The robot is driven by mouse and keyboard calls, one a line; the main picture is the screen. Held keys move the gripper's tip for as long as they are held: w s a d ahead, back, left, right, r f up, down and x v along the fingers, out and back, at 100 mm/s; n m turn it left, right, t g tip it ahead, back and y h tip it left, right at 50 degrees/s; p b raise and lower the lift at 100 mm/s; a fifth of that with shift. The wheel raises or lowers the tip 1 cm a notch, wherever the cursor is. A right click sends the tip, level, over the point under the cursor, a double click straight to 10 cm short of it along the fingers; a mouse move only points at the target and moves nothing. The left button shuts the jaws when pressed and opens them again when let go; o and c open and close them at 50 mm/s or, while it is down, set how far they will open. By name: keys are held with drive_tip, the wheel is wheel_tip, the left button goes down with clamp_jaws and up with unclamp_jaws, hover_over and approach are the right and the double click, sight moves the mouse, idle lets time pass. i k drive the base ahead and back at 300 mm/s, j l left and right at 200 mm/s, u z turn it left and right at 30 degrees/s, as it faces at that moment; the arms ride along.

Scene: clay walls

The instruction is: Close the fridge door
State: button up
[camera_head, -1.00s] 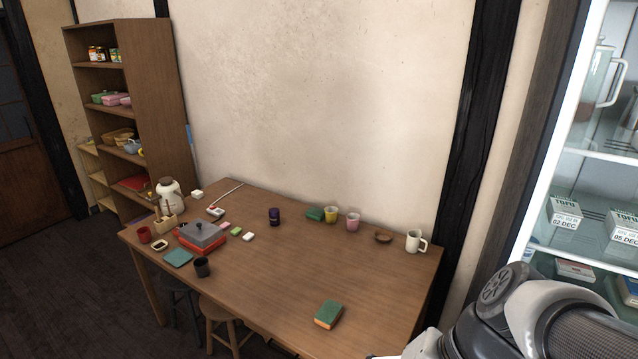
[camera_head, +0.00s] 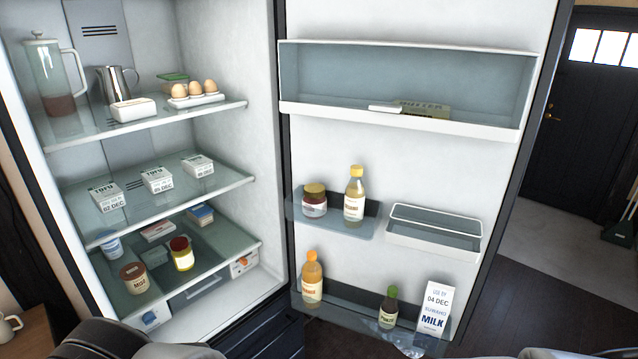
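The fridge door (camera_head: 420,170) stands wide open in the head view, hinged at the right side of the fridge body (camera_head: 240,150). Its inner side faces me, with racks holding bottles, a jar and a milk carton (camera_head: 434,308). The fridge interior is lit and open on the left, with glass shelves. Parts of my arm show along the bottom edge. My gripper is not clearly visible; a small shiny piece at the bottom, in front of the lowest door rack, is too unclear to identify.
Tofu boxes (camera_head: 157,180), eggs (camera_head: 195,90) and pitchers (camera_head: 52,75) stand on the shelves. A wooden table edge with a white mug (camera_head: 8,326) is at the lower left. Right of the door there is free floor (camera_head: 560,285) and a dark room door (camera_head: 588,120).

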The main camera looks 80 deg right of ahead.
sight(477, 170)
drive_tip(key=k+l, duration=0.2)
drive_tip(key=k, duration=0.25)
drive_tip(key=k+l+u, duration=0.1)
drive_tip(key=k, duration=0.4)
drive_tip(key=k+l, duration=0.25)
drive_tip(key=k, duration=0.2)
drive_tip(key=k+l+u, duration=0.1)
drive_tip(key=k, duration=0.4)
drive_tip(key=k+l, duration=0.1)
drive_tip(key=l, duration=0.3)
drive_tip(key=k+l, duration=0.1)
drive_tip(key=l, duration=0.3)
drive_tip(key=k+l+u, duration=0.1)
drive_tip(key=l, duration=0.3)
drive_tip(key=k+l, duration=0.15)
drive_tip(key=l, duration=0.25)
drive_tip(key=k+l, duration=0.1)
drive_tip(key=l, duration=0.3)
drive_tip(key=k+l+u, duration=0.1)
drive_tip(key=l, duration=0.3)
drive_tip(key=k+l, duration=0.2)
drive_tip(key=l, duration=0.15)
drive_tip(key=i+l, duration=0.1)
drive_tip(key=l, duration=0.45)
drive_tip(key=u, duration=0.05)
